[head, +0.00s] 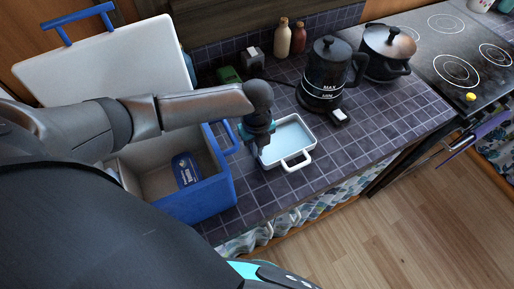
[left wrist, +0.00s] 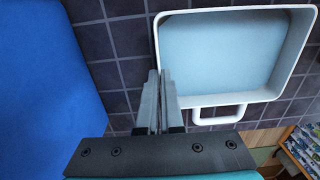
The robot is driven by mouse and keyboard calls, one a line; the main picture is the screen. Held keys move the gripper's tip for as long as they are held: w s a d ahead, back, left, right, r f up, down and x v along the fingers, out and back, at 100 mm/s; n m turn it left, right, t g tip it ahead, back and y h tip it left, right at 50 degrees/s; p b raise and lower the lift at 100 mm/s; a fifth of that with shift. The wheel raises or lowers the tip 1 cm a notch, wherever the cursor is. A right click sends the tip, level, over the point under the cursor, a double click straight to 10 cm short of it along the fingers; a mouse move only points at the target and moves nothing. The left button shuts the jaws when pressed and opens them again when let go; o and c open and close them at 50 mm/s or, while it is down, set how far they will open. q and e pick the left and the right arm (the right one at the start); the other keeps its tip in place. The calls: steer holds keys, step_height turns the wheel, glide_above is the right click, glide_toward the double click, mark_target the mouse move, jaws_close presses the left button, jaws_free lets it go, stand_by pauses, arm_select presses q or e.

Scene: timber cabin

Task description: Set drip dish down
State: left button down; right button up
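The drip dish (head: 287,135) is a shallow white rectangular tray with a pale blue floor and a looped handle at its near end. It looks level at the counter's front part; I cannot tell whether it touches the tiles. My left gripper (head: 262,153) points down at its left wall. In the left wrist view the dish (left wrist: 222,50) fills the upper right, and the fingers (left wrist: 160,75) are close together with the dish's left wall between their tips. My right gripper is not in view.
A blue cooler (head: 208,197) with a blue pack (head: 186,169) inside stands left of the dish, lid (head: 105,65) open. A black kettle (head: 326,75), a pot (head: 387,50) and a hob (head: 455,60) are behind right. Tiled counter (head: 375,132) is free to the right.

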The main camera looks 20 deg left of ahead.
arm_select(q)
steer(key=c, duration=1.1)
jaws_free()
steer(key=shift+f, duration=0.1)
step_height(320, 180, up, 12)
steer(key=shift+r+p, duration=0.2)
steer(key=shift+p, duration=0.35)
